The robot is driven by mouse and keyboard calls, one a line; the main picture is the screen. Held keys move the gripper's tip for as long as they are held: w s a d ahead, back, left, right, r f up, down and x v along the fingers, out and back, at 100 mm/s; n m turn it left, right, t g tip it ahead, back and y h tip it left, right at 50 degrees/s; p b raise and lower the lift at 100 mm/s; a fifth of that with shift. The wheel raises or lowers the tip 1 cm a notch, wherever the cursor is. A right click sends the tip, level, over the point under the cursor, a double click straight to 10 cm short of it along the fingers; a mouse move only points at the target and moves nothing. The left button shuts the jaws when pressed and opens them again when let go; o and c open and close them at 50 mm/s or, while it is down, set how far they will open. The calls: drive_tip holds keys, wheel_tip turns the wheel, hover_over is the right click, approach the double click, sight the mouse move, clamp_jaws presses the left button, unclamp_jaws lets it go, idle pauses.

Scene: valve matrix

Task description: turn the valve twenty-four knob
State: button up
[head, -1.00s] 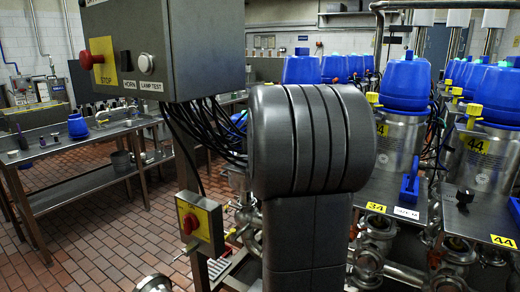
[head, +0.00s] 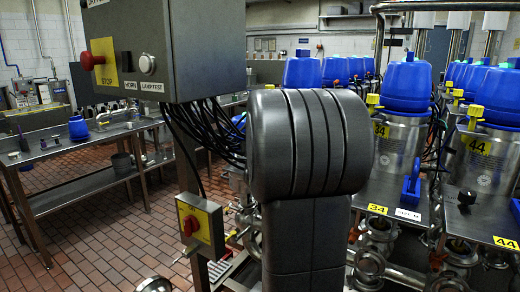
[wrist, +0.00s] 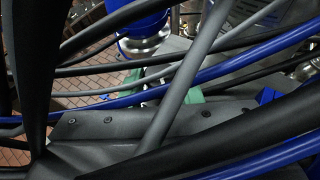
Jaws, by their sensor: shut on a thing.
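The valve twenty-four knob cannot be made out. In the head view my arm covers the place left of the plate marked 34 (head: 377,208), and my gripper is hidden there. In the wrist view my gripper (wrist: 165,90) shows only in part, behind black, grey and blue cables crossing close to the camera. Its dark bolted body spans the lower middle, with green finger parts above it. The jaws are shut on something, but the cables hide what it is. A small blue part (wrist: 268,97) shows to the right of the green parts; I cannot tell what it belongs to.
A control box (head: 165,45) with a red stop button hangs at upper left, with black cables (head: 218,135) beside my arm. Below is a yellow switch box (head: 201,225). Blue-topped steel vessels (head: 402,145) stand at right. A steel bench (head: 70,150) is at left.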

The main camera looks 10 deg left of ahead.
drive_tip(key=shift+a+m+h, duration=0.1)
drive_tip(key=shift+m+h, duration=0.2)
drive_tip(key=shift+a+m+t+h+b, duration=0.25)
drive_tip(key=shift+m+h+b, duration=0.3)
drive_tip(key=shift+m+h, duration=0.4)
drive_tip(key=shift+a+m+h, duration=0.1)
drive_tip(key=shift+m+h, duration=0.75)
drive_tip(key=shift+h, duration=0.3)
drive_tip(key=m+h+p, duration=0.2)
drive_tip(key=m+g+h+p, duration=0.1)
drive_tip(key=h+p, duration=0.1)
drive_tip(key=shift+w+a+r+m, duration=0.1)
drive_tip(key=shift+a+r+m, duration=0.1)
drive_tip(key=shift+m, duration=0.2)
drive_tip(key=shift+f+m+g+h+p, duration=0.15)
drive_tip(key=shift+m+g+h+p, duration=0.4)
drive_tip(key=shift+m+h+p, duration=0.25)
drive_tip(key=o, duration=1)
